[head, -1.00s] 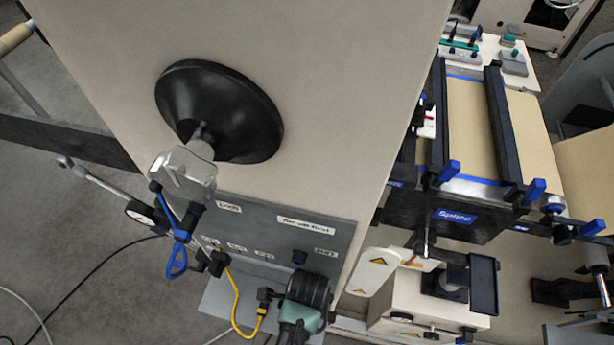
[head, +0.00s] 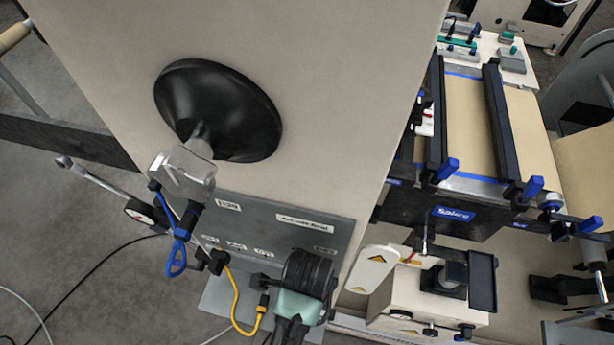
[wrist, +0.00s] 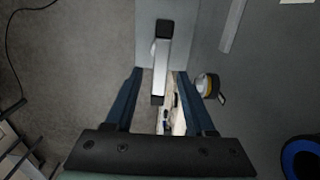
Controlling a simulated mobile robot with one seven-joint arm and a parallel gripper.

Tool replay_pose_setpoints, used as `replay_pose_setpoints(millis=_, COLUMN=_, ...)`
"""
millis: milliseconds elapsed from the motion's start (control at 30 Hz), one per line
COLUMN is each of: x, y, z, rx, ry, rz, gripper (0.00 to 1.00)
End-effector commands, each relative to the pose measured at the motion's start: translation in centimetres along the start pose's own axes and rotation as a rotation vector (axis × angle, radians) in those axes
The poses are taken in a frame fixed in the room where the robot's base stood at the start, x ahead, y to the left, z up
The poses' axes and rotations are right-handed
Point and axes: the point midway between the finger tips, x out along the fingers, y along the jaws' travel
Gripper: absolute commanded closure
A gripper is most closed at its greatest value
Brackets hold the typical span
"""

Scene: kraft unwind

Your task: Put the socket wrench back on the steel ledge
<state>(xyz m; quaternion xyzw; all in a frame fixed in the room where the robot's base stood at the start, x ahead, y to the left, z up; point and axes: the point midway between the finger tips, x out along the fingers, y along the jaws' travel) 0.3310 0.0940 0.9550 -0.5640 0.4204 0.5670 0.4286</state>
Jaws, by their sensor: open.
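My gripper (wrist: 160,73) is open in the wrist view, with two blue fingers spread apart. A bright steel bar with dark ends (wrist: 161,70) shows between the fingers, against a grey plate; I cannot tell whether it is the socket wrench or whether a finger touches it. The grey plate (wrist: 145,30) looks like the steel ledge. In the head view, a pale grey ledge (head: 218,300) sits below a grey labelled panel (head: 285,240). No socket wrench is clearly identifiable there. A black and teal part, apparently of my arm, covers the ledge's right side.
A large black disc (head: 220,110) juts from the cream wall (head: 340,90). A blue looped cord (head: 178,255) and a yellow cable (head: 236,305) hang near the ledge. A chrome rod with a dial (head: 105,183) sticks out at left. A splice table (head: 470,130) stands at right.

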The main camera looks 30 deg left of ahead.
Motion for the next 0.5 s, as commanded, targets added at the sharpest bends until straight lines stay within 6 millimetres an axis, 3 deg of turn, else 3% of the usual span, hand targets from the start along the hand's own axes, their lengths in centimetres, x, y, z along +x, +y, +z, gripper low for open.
replay_pose_setpoints(millis=200, x=-3.3, y=0.0, z=0.0, rx=0.000, ry=0.000, rz=-0.002, gripper=0.45)
replay_pose_setpoints(millis=500, x=-4.1, y=0.0, z=0.0, rx=0.000, ry=-0.001, rz=0.001, gripper=0.45)
